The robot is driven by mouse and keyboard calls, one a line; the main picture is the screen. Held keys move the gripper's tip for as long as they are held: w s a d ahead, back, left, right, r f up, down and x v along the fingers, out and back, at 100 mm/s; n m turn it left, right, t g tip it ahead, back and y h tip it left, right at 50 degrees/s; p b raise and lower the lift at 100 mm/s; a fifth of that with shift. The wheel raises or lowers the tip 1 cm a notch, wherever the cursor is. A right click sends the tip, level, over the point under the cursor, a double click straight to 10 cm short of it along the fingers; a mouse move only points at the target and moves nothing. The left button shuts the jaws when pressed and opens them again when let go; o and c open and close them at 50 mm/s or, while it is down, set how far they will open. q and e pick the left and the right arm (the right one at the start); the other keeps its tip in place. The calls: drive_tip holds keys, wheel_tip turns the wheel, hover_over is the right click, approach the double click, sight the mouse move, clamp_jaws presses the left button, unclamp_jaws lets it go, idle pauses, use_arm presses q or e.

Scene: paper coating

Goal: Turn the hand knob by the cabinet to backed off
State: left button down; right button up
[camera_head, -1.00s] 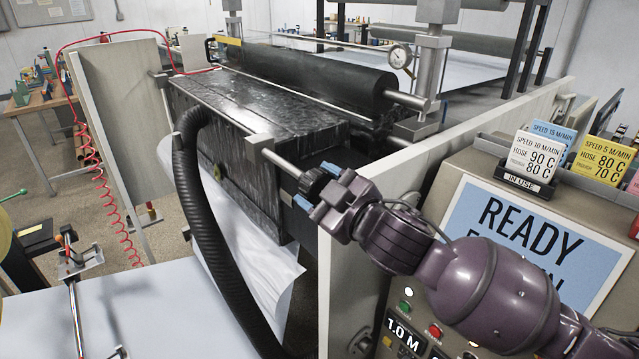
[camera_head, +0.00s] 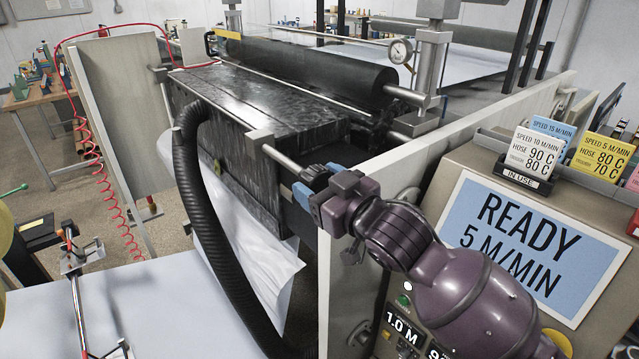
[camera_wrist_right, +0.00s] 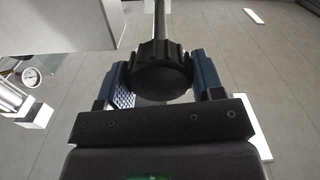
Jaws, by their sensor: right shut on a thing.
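The hand knob (camera_head: 316,177) is black and ribbed, on the end of a metal rod (camera_head: 278,153) beside the dark cabinet (camera_head: 240,125). My right gripper (camera_head: 313,192) is shut on the knob from the front right, with its blue fingers on the knob's sides. In the right wrist view the knob (camera_wrist_right: 162,70) sits between the two blue fingers, and the rod runs away behind it. The knob's far side is partly hidden in the head view. My left gripper is not in view.
A pale side plate (camera_head: 350,240) stands close below my right wrist. A control panel with a READY 5 M/MIN screen (camera_head: 530,245) and cards is at the right. A black hose (camera_head: 205,215) hangs left of the knob. A dial gauge (camera_head: 400,51) stands behind.

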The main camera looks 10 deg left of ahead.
drive_tip(key=o, duration=0.9)
drive_tip(key=shift+s+d, duration=0.1)
drive_tip(key=b+v, duration=0.1)
drive_tip(key=v, duration=0.9)
drive_tip(key=shift+s+d+b, duration=0.2)
drive_tip(key=shift+b, duration=0.15)
